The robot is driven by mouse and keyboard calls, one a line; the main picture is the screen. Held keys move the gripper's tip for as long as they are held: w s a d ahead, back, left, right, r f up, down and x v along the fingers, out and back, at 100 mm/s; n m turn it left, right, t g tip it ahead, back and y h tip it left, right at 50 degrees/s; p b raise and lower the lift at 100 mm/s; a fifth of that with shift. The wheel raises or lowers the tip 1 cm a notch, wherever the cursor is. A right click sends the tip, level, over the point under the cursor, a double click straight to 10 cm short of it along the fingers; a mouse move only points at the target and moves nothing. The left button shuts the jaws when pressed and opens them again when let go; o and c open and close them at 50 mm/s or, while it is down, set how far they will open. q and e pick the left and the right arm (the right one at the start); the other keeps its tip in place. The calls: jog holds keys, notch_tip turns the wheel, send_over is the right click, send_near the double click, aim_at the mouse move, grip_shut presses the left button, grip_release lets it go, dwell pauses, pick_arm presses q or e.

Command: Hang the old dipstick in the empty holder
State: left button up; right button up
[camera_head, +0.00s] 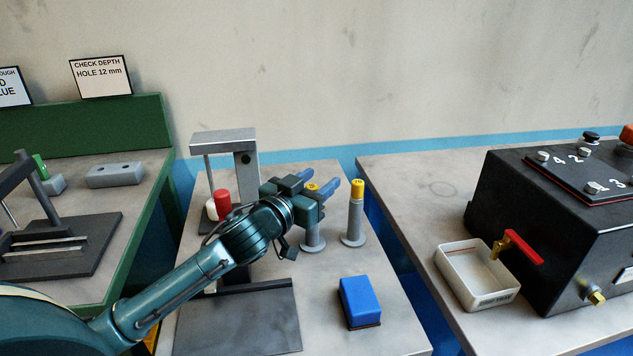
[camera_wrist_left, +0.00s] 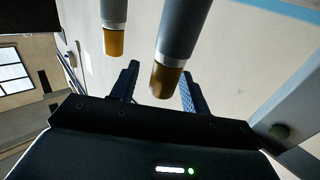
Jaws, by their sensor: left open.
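My left gripper (camera_head: 320,179) is open, with its blue fingers at the yellow cap (camera_head: 312,187) of a grey post on a round foot (camera_head: 312,240). In the left wrist view a grey cylinder with an amber end (camera_wrist_left: 166,80) shows between the spread fingers. Contact cannot be told. A second yellow-capped grey post (camera_head: 356,190) stands upright to the right, apart from the gripper; a second amber end (camera_wrist_left: 113,42) shows in the wrist view. I cannot tell which thing is the old dipstick or the empty holder. My right gripper is not in view.
A grey stand (camera_head: 222,138) and a red-topped piece (camera_head: 222,200) are left of the gripper. A blue block (camera_head: 360,301) lies in front. A white tray (camera_head: 475,280) and a black box (camera_head: 540,225) with a red-handled tap (camera_head: 522,247) are on the right table.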

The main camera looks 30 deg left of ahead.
pick_arm(q)
notch_tip(320, 180, up, 10)
jog(key=p, duration=0.2)
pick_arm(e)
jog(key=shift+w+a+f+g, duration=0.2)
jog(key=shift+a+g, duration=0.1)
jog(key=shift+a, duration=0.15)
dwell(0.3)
